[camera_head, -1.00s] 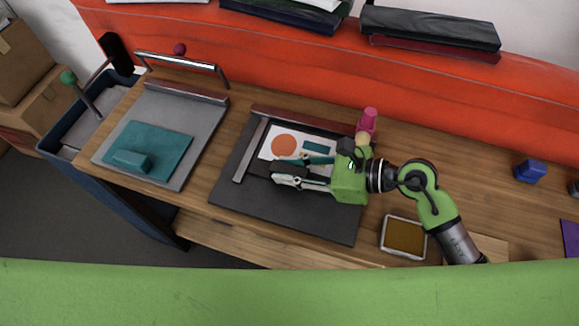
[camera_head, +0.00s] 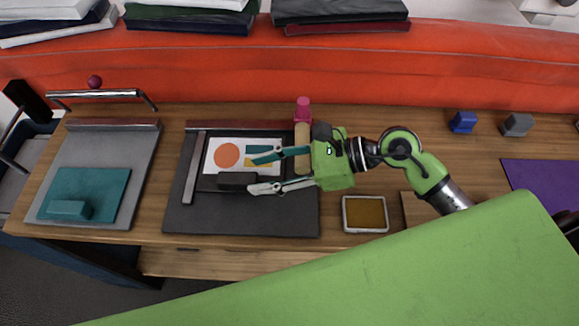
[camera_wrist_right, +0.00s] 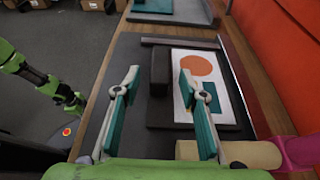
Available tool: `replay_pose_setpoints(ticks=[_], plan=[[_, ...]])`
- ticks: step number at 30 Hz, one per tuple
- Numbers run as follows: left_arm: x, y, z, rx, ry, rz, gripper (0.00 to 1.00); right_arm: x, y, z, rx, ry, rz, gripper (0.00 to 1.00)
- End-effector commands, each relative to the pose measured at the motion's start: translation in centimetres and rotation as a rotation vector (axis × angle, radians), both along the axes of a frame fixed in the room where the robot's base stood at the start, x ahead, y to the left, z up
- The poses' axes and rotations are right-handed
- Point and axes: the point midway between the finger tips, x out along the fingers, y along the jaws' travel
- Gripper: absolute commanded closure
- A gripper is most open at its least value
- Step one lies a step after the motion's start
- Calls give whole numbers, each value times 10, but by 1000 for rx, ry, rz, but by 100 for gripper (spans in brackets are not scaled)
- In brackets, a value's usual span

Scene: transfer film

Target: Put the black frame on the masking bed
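The black frame (camera_head: 222,189) lies flat around a white print with an orange circle on the dark grey bed (camera_head: 185,215), which I take for the masking bed. A black block handle (camera_head: 237,180) stands on the frame's near left part. My right gripper (camera_head: 258,172) comes from the right and is open, with its fingertips just right of the block. In the right wrist view the block (camera_wrist_right: 160,72) lies between the lines of the spread fingers (camera_wrist_right: 160,74), with gaps on both sides. My left gripper does not clearly show in either view.
A light grey bed (camera_head: 140,135) with a teal plate (camera_head: 105,185) is at the left. A wooden roller with a pink end (camera_head: 303,107) stands close by my right gripper. An amber-filled tray (camera_head: 365,214), blue block (camera_head: 463,122) and purple mat (camera_head: 548,187) lie to the right.

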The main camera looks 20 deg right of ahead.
Motion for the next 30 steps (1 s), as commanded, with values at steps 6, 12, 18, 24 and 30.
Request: replay_pose_setpoints(ticks=[6, 12, 18, 24, 30], plan=[[0, 0, -13, 0, 0, 0, 60, -12, -36, 12, -3, 1, -1, 62], [0, 0, -16, 0, 0, 0, 60, -16, -49, 20, 0, 1, 1, 62], [0, 0, -15, 0, 0, 0, 60, -16, -50, 22, 1, 0, 0, 62], [0, 0, -15, 0, 0, 0, 60, -16, -50, 22, 1, 0, 0, 62], [0, 0, -13, -1, 0, 0, 60, -16, -50, 24, 1, 0, 0, 62]])
